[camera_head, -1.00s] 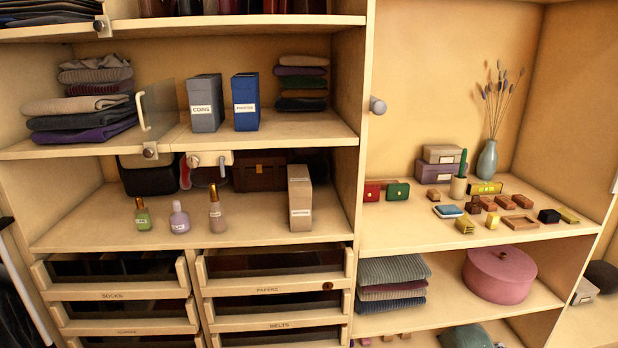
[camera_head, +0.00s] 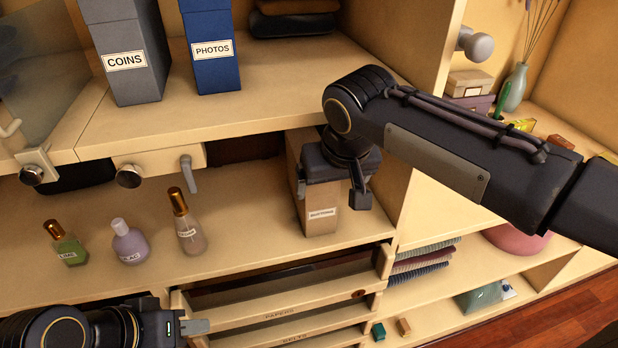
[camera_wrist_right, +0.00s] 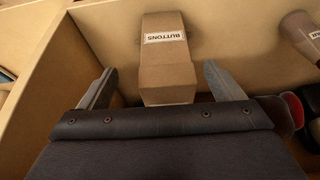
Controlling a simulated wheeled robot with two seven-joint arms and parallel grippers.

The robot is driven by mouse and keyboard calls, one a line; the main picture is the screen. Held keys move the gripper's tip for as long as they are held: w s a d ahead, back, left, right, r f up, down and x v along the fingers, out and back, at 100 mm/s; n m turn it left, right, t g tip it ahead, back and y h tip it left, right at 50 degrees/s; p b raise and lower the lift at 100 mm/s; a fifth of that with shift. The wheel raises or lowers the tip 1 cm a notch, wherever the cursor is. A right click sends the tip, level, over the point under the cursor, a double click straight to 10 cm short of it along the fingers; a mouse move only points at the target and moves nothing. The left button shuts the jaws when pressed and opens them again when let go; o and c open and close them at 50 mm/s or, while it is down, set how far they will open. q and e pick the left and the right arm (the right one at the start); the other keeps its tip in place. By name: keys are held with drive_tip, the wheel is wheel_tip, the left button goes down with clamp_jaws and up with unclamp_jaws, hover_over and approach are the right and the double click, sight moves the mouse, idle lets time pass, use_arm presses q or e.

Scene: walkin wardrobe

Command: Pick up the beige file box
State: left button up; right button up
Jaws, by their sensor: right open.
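The beige file box (camera_head: 321,212) stands upright on the middle shelf, near its right end, with a small white label low on its front. In the right wrist view the box (camera_wrist_right: 167,70) shows its label "BUTTONS". My right gripper (camera_head: 334,196) is at the box; in the wrist view its two open fingers (camera_wrist_right: 159,88) stand on either side of it with gaps, not visibly touching it. The gripper hides part of the box in the head view. My left gripper (camera_head: 196,327) is low at the left, in front of the drawers; its finger opening is unclear.
Three bottles, green (camera_head: 66,245), lilac (camera_head: 129,243) and brown-capped (camera_head: 187,226), stand left of the box. The coins box (camera_head: 131,62) and photos box (camera_head: 214,52) stand on the shelf above. A side panel (camera_head: 408,200) is close on the right.

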sight(323, 190)
drive_tip(key=shift+w+a+f, duration=0.2)
drive_tip(key=shift+a+f, duration=0.1)
drive_tip(key=shift+f, duration=0.4)
drive_tip(key=x, duration=0.5)
drive_tip(key=shift+w+a+f+p, duration=0.25)
drive_tip(key=shift+w+f+p, duration=0.05)
drive_tip(key=shift+w+p, duration=0.1)
drive_tip(key=shift+s, duration=0.1)
drive_tip(key=c, duration=1.8)
drive_tip(key=shift+r, duration=0.2)
clamp_jaws()
